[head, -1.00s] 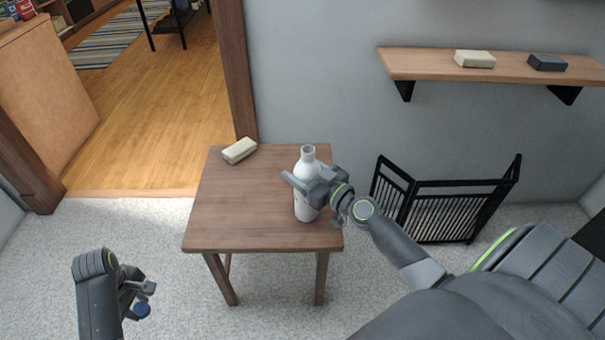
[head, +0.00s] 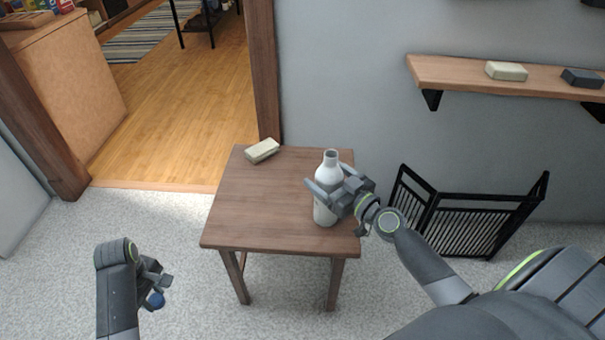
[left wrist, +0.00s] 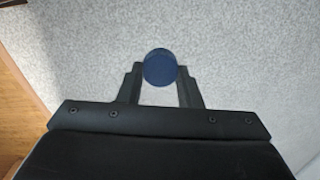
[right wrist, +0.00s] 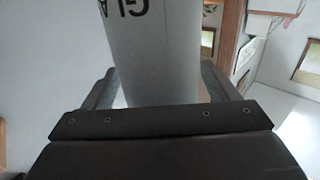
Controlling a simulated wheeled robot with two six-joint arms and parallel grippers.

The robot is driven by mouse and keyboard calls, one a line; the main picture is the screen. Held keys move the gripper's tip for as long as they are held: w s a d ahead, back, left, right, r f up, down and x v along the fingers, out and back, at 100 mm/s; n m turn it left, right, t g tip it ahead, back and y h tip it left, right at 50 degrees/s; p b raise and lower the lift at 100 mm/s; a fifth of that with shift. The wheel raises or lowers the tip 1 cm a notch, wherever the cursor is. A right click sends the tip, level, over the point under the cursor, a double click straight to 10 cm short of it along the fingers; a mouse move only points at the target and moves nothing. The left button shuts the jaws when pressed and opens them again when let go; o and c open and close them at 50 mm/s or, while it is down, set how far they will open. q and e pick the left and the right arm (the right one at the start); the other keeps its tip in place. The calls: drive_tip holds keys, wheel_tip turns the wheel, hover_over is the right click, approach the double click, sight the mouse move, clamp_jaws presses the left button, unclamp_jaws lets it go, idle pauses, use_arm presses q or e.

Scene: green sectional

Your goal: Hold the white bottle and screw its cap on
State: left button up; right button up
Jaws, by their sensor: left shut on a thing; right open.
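The white bottle (head: 326,212) stands upright on the small wooden table (head: 262,205), near its right edge, with its neck open and uncapped. My right gripper (head: 322,192) is open, with its fingers either side of the bottle's body; in the right wrist view the bottle (right wrist: 155,55) shows dark lettering between the fingers. I cannot tell whether either finger touches it. My left gripper (head: 156,286) is shut on the round blue cap (head: 155,300), low over the carpet, left of the table and apart from it. The cap (left wrist: 160,68) also shows between the fingertips in the left wrist view.
A cream block (head: 262,151) lies at the table's back left corner. A black folding gate (head: 470,215) stands right of the table, below a wall shelf (head: 450,75) holding two blocks. Carpet is clear between my left gripper and the table.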

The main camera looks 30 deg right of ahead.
drive_tip(key=b+v, duration=0.3)
drive_tip(key=v, duration=0.7)
drive_tip(key=shift+s+b, duration=0.35)
drive_tip(key=s+a+f+g+y, duration=0.1)
drive_tip(key=s+a+f+g, duration=0.6)
drive_tip(key=s+a+f, duration=0.3)
drive_tip(key=s+f+m+g+h, duration=0.4)
drive_tip(key=s+f+g, duration=0.1)
drive_tip(key=s, duration=0.5)
drive_tip(key=shift+s+a+f+g, duration=0.4)
drive_tip(key=shift+f, duration=0.25)
